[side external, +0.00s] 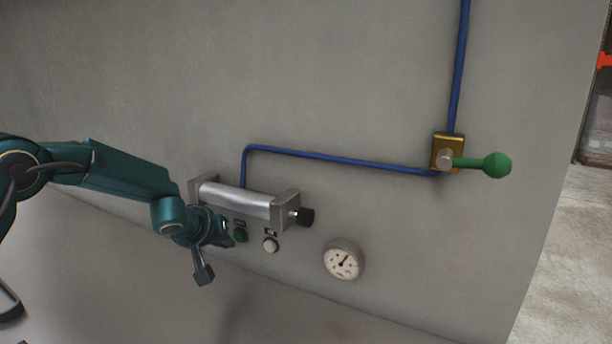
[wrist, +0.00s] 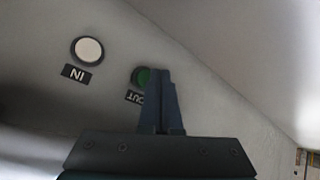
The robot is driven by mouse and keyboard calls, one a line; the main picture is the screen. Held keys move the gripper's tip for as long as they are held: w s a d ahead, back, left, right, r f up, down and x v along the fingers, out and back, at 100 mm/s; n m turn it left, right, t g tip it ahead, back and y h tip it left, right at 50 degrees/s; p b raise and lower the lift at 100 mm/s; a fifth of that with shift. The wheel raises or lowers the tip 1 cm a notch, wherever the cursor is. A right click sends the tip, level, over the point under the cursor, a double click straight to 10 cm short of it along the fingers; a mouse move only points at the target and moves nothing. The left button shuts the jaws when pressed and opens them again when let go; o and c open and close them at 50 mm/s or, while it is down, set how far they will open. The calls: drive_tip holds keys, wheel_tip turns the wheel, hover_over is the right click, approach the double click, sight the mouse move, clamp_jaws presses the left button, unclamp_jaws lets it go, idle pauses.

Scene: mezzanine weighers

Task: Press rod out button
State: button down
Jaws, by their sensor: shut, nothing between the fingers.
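The green button (wrist: 141,76) with the "OUT" label (wrist: 134,97) sits on the grey wall, partly hidden by my gripper's fingers in the wrist view. In the side view the green button (side external: 241,236) is just right of my gripper (side external: 229,241). My gripper is shut and empty, and its fingertips (wrist: 161,72) overlap the button's right edge in the wrist view; I cannot tell whether they touch it. The white button (wrist: 88,50) with the "IN" label (wrist: 75,73) is to the left, and it also shows in the side view (side external: 270,245). The silver cylinder (side external: 236,201) has a short rod with a black end (side external: 305,216).
A round gauge (side external: 343,259) is on the wall right of the buttons. A blue pipe (side external: 340,158) runs from the cylinder to a brass valve (side external: 447,152) with a green-knobbed lever (side external: 492,165). The wall around the gauge is clear.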

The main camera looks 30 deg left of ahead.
drive_tip(key=shift+w, duration=0.1)
idle(0.7)
drive_tip(key=shift+w, duration=0.35)
drive_tip(key=shift+w, duration=0.4)
idle(0.6)
drive_tip(key=shift+s, duration=0.8)
drive_tip(key=shift+s, duration=0.1)
drive_tip(key=s, duration=0.5)
idle(0.4)
drive_tip(key=shift+w, duration=0.1)
idle(0.3)
